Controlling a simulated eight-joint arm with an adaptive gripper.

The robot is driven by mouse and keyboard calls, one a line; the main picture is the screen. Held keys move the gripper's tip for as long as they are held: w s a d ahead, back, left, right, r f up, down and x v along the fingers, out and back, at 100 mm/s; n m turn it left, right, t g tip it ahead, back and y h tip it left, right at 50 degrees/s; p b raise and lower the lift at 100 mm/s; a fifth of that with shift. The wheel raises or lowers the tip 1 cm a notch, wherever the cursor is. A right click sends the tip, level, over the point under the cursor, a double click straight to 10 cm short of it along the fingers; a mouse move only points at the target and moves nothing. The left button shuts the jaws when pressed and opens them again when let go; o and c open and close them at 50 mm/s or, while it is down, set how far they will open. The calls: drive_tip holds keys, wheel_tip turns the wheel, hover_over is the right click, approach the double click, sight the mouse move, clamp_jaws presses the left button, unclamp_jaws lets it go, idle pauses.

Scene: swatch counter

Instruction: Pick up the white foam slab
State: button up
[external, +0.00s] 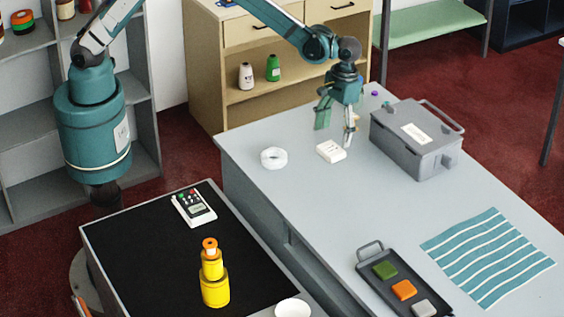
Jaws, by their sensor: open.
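A small white block (331,152), which looks like the white foam slab, lies flat on the grey counter (300,210). My gripper (336,130) is open and points down just above and behind the slab. One finger hangs to the left and the other to the right, its tip close to the slab's right end. Nothing shows between the fingers. I cannot tell whether a finger touches the slab.
A white ring (273,158) lies left of the slab, and a grey lidded box (415,140) stands close on the right. Further forward are a striped cloth (487,255) and a dark tray (372,280) with green, orange and pale grey pieces. The counter's middle is clear.

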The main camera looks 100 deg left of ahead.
sight(331, 149)
drive_tip(key=shift+s+d+f+p, duration=0.1)
drive_tip(key=shift+d+f+p, duration=0.05)
drive_tip(key=shift+f, duration=1.1)
drive_tip(key=shift+s+d+f+p, duration=0.1)
drive_tip(key=shift+f+p, duration=0.05)
drive_tip(key=shift+f, duration=1.1)
drive_tip(key=c, duration=0.9)
